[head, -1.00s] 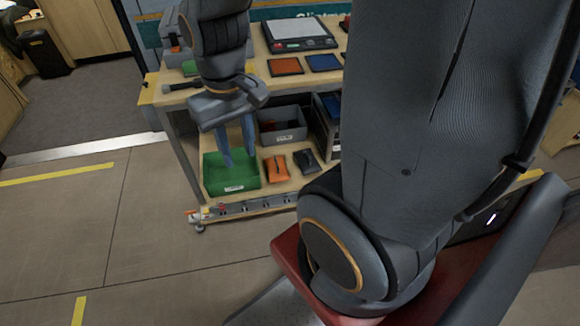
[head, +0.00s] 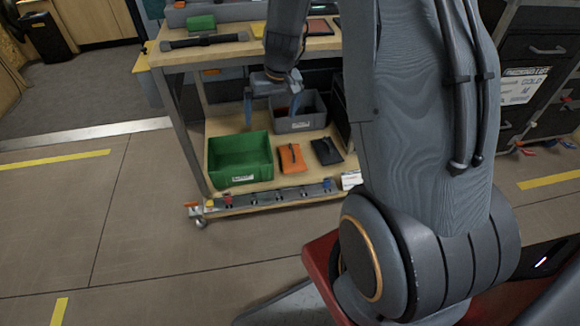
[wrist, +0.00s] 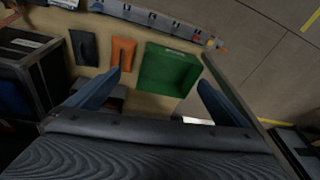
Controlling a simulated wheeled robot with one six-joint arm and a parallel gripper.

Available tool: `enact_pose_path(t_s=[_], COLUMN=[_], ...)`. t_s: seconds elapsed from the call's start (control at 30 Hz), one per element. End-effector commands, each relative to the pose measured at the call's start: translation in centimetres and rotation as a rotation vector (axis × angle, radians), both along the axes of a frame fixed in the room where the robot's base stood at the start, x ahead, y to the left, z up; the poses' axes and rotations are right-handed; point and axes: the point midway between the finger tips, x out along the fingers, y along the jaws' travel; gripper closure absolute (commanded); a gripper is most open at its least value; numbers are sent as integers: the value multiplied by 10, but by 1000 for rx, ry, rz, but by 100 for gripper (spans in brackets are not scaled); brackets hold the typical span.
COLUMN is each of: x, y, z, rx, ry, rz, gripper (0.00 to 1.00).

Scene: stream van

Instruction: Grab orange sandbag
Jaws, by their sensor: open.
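The orange sandbag (head: 291,159) lies flat on the lower shelf of the cart, between the green bin and a black sandbag. It also shows in the wrist view (wrist: 122,53), left of the green bin and near the left finger. My gripper (head: 271,106) is open and empty, its two fingers spread wide, above the lower shelf. In the head view it appears behind and above the orange sandbag, near the grey bin. In the wrist view the gripper (wrist: 160,91) has nothing between its fingers, and the whole sandbag seems visible beyond them.
A green bin (head: 243,174) stands left of the orange sandbag, a black sandbag (head: 326,151) lies right of it, and a grey bin (head: 302,124) stands behind. The cart's upper shelf (head: 222,52) overhangs the back. A strip of fittings (head: 275,194) runs along the front edge.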

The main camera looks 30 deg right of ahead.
Motion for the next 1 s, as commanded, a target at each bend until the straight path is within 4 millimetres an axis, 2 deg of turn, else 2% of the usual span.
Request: enact_pose_path(t_s=[0.03, 0.17, 0.3, 0.4, 0.5, 0.6, 0.7, 1.0], x=[20, 60, 97, 119, 135, 144, 150, 159], y=[-12, -41, -75, -100, -122, -138, -149, -160], z=[-38, -103, -176, -228, -271, -303, -323, -352], rx=[-3, -16, -38, -59, -79, -95, -106, -117], ry=[-10, -46, -81, -102, -118, -129, -135, -141], rz=[-15, -44, -79, -103, -124, -139, -150, -159], gripper=[0, 0, 0, 0, 0, 0, 0, 0])
